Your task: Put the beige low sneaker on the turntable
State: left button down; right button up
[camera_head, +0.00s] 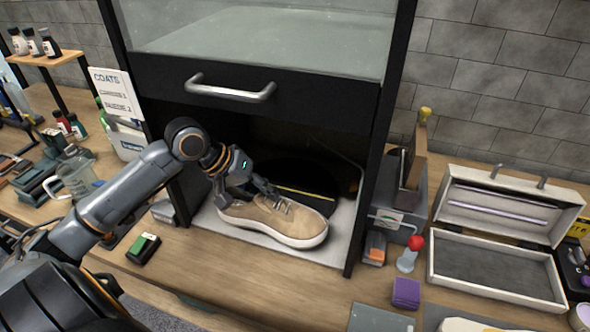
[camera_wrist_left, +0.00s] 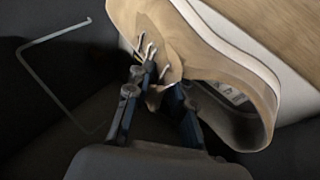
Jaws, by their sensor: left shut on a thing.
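The beige low sneaker (camera_head: 275,219) is at the front opening of the dark cabinet, with its white sole downward and its toe to the right. My left gripper (camera_head: 246,190) is shut on the sneaker at its upper, near the laces and collar. In the left wrist view the sneaker (camera_wrist_left: 205,50) fills the top right, and my left gripper's fingers (camera_wrist_left: 160,90) are on its tongue and collar edge. The dark round turntable (camera_head: 306,185) lies inside the cabinet behind the sneaker, with a yellow line on it; the sneaker partly hides it. My right gripper does not show.
The cabinet's raised glass door with a handle (camera_head: 230,90) hangs above the opening. Its black post (camera_head: 372,170) stands right of the sneaker. An open case (camera_head: 495,265), a red-topped tool (camera_head: 410,253) and a purple block (camera_head: 406,293) stand to the right. A green-black block (camera_head: 143,249) lies at left.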

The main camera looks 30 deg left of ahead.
pick_arm(q)
jog(key=w, duration=0.2)
jog(key=w+a+p, duration=0.1)
jog(key=shift+w+r, duration=0.3)
jog(key=shift+w, duration=0.05)
jog(key=w+a+f+p, duration=0.1)
jog(key=w+f, duration=0.1)
jog(key=w, duration=0.3)
jog(key=w+a+f+p, duration=0.1)
jog(key=w+f+p, duration=0.1)
jog(key=w, duration=0.4)
jog(key=shift+w+a+p, duration=0.2)
jog(key=shift+a+p, duration=0.1)
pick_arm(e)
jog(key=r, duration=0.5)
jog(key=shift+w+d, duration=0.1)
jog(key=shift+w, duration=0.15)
pick_arm(q)
jog(key=c, duration=1.2)
grip_release()
jog(key=shift+o, duration=0.2)
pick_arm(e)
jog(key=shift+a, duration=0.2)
